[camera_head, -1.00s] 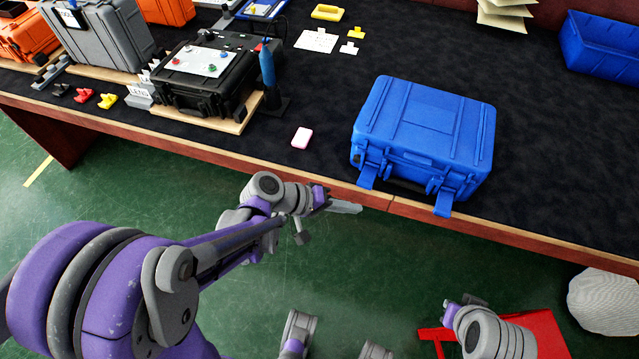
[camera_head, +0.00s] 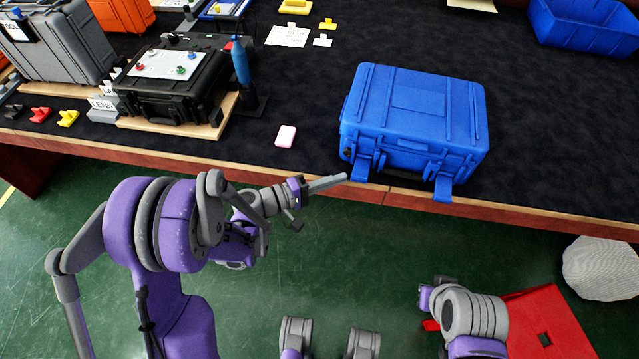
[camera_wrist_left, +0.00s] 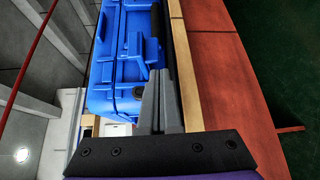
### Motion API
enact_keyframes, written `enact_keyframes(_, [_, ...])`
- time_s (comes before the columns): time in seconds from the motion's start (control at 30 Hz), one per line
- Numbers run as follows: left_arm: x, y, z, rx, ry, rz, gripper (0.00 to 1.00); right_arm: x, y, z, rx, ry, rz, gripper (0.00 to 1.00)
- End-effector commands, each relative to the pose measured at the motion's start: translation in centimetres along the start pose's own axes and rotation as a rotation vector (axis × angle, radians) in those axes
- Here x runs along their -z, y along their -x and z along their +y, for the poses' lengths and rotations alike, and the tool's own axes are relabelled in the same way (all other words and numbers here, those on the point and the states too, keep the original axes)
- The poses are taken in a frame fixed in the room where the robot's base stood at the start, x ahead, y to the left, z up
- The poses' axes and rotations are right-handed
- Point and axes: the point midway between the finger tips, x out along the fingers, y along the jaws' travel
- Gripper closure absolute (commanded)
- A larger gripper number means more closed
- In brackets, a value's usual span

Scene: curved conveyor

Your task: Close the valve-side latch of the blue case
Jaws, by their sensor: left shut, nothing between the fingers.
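The blue case (camera_head: 408,115) stands closed on the dark table, its front near the table edge. Two blue latches hang open at its front: the left latch (camera_head: 357,167) and the right latch (camera_head: 443,187). I cannot clearly make out the valve, so I cannot tell which latch is on its side. My left gripper (camera_head: 345,178) is shut and empty, its tips just left of the left latch; contact is unclear. In the left wrist view the shut fingers (camera_wrist_left: 165,100) point along the front of the case (camera_wrist_left: 104,60). My right arm is low at the right; its fingers are not clear.
A wooden table edge (camera_head: 400,190) runs below the case. A black case (camera_head: 175,85) and a blue bottle (camera_head: 241,63) stand further left. A blue bin (camera_head: 590,25) is at the back right. Table right of the case is clear.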

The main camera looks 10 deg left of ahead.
Motion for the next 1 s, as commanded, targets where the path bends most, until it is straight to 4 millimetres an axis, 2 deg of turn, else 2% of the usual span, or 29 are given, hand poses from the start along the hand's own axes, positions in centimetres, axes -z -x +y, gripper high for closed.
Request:
enact_keyframes(0.1, [0.0,-1.4,0.0,0.0,0.0,-0.002,1.0,0.0,0.0,0.0,0.0,0.0,0.0,1.0])
enact_keyframes(0.23, [0.0,-2.1,0.0,0.0,0.0,0.0,1.0,0.0,0.0,0.0,0.0,0.0,0.0,1.0])
enact_keyframes(1.0, [-0.1,-2.0,0.4,0.042,0.049,0.001,1.0,0.2,0.6,0.0,0.0,0.0,0.002,1.0])
